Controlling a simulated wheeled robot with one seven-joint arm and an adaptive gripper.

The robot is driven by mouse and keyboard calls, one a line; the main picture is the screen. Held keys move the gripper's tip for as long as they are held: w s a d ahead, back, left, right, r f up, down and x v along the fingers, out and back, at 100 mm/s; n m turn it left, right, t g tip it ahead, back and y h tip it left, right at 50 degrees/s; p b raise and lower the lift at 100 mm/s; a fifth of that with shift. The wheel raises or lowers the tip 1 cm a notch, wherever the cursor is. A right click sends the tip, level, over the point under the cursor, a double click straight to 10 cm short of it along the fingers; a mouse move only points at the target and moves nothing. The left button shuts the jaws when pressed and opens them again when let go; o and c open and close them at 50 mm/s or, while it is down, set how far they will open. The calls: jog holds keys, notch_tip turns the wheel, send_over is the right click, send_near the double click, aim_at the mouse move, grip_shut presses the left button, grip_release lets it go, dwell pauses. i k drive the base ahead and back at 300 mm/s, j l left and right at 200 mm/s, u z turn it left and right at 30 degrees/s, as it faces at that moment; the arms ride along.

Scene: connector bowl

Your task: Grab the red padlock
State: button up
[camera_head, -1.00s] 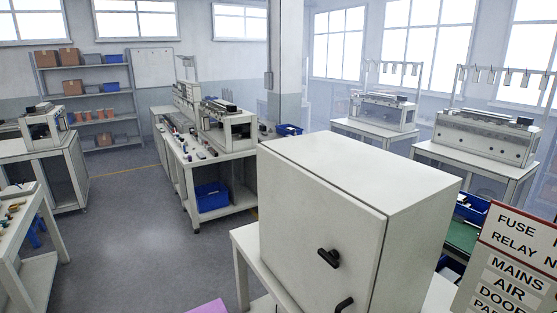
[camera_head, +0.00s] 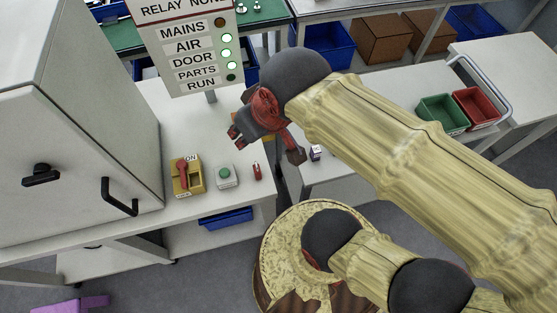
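A small red object (camera_head: 257,171), which looks like the red padlock, lies on the white table top near its right edge. It is too small to make out a shackle. My gripper (camera_head: 266,146), dark grey and red, hangs above and beyond it in the picture, apart from it. Its two fingers are spread and nothing shows between them.
Left of the red object are a grey box with a green button (camera_head: 225,176) and a yellow switch with a red handle (camera_head: 187,176). A white cabinet (camera_head: 75,130) stands at left. A sign panel (camera_head: 190,45) rises behind. Green (camera_head: 443,113) and red (camera_head: 476,108) bins sit at right.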

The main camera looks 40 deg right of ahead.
aim_at(256, 169)
jog(key=z, duration=0.8)
jog(key=k+j+z, duration=0.2)
jog(key=z, duration=0.15)
jog(key=k+j+z, duration=0.45)
jog(key=z, duration=0.25)
jog(key=k+j, duration=0.1)
jog(key=k, duration=0.25)
jog(key=k+j, duration=0.15)
jog(key=k, duration=0.25)
jog(key=i+z, duration=0.05)
